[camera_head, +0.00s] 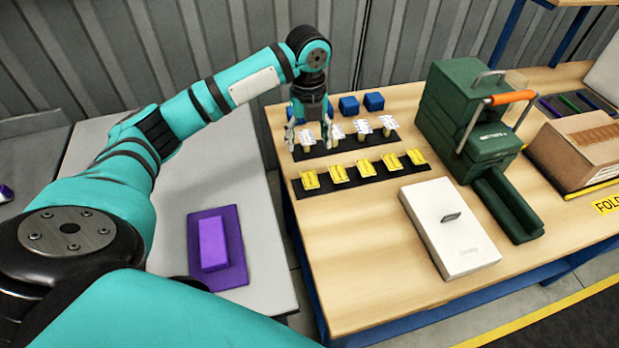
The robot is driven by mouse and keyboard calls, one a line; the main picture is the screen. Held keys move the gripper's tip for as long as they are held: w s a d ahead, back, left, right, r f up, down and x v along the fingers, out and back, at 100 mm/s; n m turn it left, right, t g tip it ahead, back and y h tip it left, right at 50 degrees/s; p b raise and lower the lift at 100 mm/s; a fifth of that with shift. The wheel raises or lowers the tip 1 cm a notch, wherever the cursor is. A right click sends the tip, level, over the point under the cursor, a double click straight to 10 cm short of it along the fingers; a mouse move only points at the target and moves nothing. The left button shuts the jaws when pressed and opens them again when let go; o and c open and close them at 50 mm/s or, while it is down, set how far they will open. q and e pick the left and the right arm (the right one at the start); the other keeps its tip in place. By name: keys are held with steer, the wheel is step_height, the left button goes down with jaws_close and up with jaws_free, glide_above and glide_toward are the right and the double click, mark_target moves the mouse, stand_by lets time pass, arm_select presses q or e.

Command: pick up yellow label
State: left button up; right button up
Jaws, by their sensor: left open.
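Several yellow labels lie in a row on a black strip (328,188) on the wooden table; the leftmost yellow label (310,180) is nearest my left gripper. My left gripper (310,141) points down with its fingers apart, over the left end of a second black strip behind the labels. That strip carries several small white pieces with yellowish bases, such as a white piece (362,127). One of them shows between or just behind my fingers; I cannot tell whether they touch it. My right gripper is out of view.
Blue blocks (373,102) stand behind the strips. A green machine with an orange handle (510,98), a white box (448,228) and a cardboard carton (580,150) stand to the right. A purple block (213,243) lies on the grey table. The wooden table's front left is clear.

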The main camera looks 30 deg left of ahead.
arm_select(q)
glide_above(309, 179)
step_height(309, 179, down, 6)
steer(key=shift+w+a+f+p, duration=0.1)
steer(key=shift+a+p, duration=0.05)
steer(key=shift+p, duration=0.15)
steer(key=shift+f, duration=0.45)
steer(key=f+p, duration=0.1)
steer(key=f, duration=0.3)
steer(key=shift+d+f, duration=0.2)
steer(key=shift+f, duration=0.2)
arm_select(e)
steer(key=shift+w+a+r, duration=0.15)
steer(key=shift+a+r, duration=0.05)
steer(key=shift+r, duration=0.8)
arm_select(q)
steer(key=shift+f+p, duration=0.25)
steer(key=shift+p, duration=0.1)
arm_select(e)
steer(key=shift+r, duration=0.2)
arm_select(q)
steer(key=c, duration=0.8)
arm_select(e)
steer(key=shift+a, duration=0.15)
